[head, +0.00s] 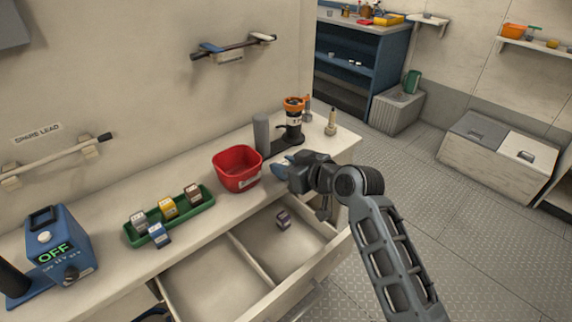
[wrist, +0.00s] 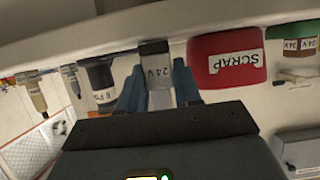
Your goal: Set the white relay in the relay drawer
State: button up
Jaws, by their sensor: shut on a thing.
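My gripper (head: 282,168) is over the counter's right part, beside the red bin. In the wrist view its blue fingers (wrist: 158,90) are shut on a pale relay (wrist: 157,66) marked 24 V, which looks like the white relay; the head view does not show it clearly. The relay drawer (head: 213,285) stands pulled open below the counter. A divider splits it into left and right compartments. A dark purple relay (head: 284,219) lies in the right compartment; the visible left compartment looks empty.
A green tray (head: 190,220) holds grey, yellow and brown relays, with a blue relay (head: 158,235) at its front edge. The red scrap bin (head: 238,169) stands beside my gripper. A grey cylinder (head: 261,134) and an orange-topped device (head: 293,118) stand behind. A blue OFF box (head: 58,246) is at left.

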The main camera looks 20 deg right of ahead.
jog(key=shift+f, duration=0.15)
jog(key=o, duration=0.7)
jog(key=shift+o, duration=0.2)
jog(key=shift+r, duration=0.2)
jog(key=b+v, duration=0.1)
jog(key=v, duration=1.1)
jog(key=shift+s+f, duration=0.1)
